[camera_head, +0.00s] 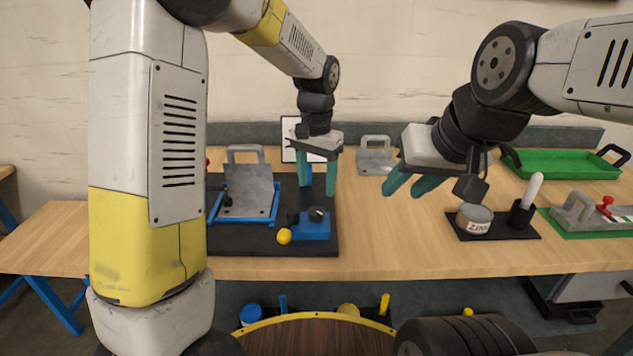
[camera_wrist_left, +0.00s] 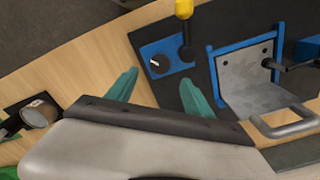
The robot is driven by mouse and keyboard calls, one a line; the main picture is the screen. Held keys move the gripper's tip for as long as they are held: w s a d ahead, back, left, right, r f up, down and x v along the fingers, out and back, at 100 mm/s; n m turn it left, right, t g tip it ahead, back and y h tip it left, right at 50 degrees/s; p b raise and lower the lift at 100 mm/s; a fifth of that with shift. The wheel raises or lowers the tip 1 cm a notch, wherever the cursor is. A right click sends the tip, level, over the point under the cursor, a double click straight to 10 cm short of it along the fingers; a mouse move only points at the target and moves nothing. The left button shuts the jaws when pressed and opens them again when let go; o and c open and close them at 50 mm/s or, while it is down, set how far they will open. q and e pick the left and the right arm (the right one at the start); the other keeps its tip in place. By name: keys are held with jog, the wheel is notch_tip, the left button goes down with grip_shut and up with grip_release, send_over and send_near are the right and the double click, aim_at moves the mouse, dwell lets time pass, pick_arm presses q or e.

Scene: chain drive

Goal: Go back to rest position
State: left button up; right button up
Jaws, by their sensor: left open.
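My left gripper (camera_head: 316,182) is open, its two teal fingers pointing down above the back right of the black mat (camera_head: 262,243). Nothing shows between its fingers in the left wrist view (camera_wrist_left: 158,92). My right gripper (camera_head: 408,188) hangs over the table right of the mat, its two teal fingers apart and apparently empty.
On the mat are a grey plate in a blue frame (camera_head: 247,190) and a blue block with a dark knob (camera_head: 312,228). A tin (camera_head: 474,218) and white-handled brush (camera_head: 526,197) stand right. A green tray (camera_head: 560,163) lies behind. The front middle tabletop is clear.

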pick_arm(q)
jog(key=shift+a+r, duration=0.1)
jog(key=shift+r, duration=0.05)
jog(key=s+a+r+n+t+h, duration=0.2)
jog(key=s+a+r+n, duration=0.1)
jog(key=s+a+r, duration=0.5)
jog(key=s+a+r+n+t, duration=0.1)
jog(key=s+a+t, duration=0.1)
jog(key=s, duration=0.4)
jog(key=s+a+r+n+t, duration=0.2)
jog(key=s+a, duration=0.2)
jog(key=s, duration=0.2)
jog(key=shift+w+r, duration=0.1)
